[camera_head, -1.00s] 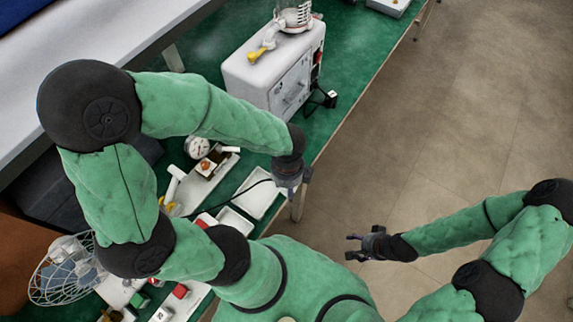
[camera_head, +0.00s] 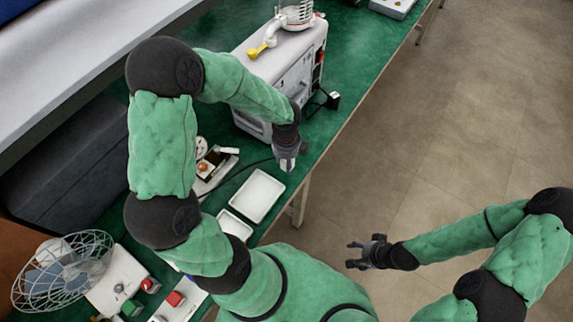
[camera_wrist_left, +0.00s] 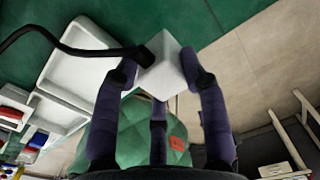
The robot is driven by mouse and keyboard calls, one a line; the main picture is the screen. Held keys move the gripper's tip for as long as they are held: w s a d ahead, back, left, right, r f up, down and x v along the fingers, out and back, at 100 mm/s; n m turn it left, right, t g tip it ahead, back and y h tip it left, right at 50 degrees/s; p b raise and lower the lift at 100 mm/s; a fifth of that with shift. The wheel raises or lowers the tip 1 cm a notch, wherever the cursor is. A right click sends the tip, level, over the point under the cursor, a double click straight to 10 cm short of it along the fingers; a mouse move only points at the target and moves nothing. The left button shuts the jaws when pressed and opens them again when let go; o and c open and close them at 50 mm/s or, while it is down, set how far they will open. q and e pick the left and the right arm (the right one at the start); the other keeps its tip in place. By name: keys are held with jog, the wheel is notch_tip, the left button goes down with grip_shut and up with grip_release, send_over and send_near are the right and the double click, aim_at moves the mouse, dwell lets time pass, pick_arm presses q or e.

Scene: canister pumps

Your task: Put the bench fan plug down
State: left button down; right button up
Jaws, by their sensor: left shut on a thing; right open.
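The bench fan plug (camera_wrist_left: 163,64) is a white block with a thick black cable (camera_wrist_left: 45,36) running off to the left in the left wrist view. My left gripper (camera_wrist_left: 160,80) is shut on it, with dark fingers on both sides. In the head view the left gripper (camera_head: 287,160) is over the bench's right edge, below the white machine; the plug is mostly hidden there. The bench fan (camera_head: 62,270), with a round wire cage, stands at the lower left. My right gripper (camera_head: 362,255) is open and empty over the floor.
Two white trays (camera_head: 258,196) lie on the green bench (camera_head: 345,70), left of the left gripper. A white machine (camera_head: 290,75) with a yellow-handled valve stands behind it, a black plug (camera_head: 332,100) at its side. Red and green switches (camera_head: 175,298) sit near the fan.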

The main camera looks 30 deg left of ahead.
pick_arm(q)
jog(key=shift+w+a+f+b, duration=0.15)
jog(key=shift+f+b, duration=0.3)
jog(key=shift+f, duration=0.5)
jog(key=shift+w+f+b, duration=0.1)
jog(key=shift+f+b, duration=0.3)
jog(key=shift+f, duration=0.55)
jog(key=shift+f, duration=0.15)
jog(key=c, duration=0.7)
grip_release()
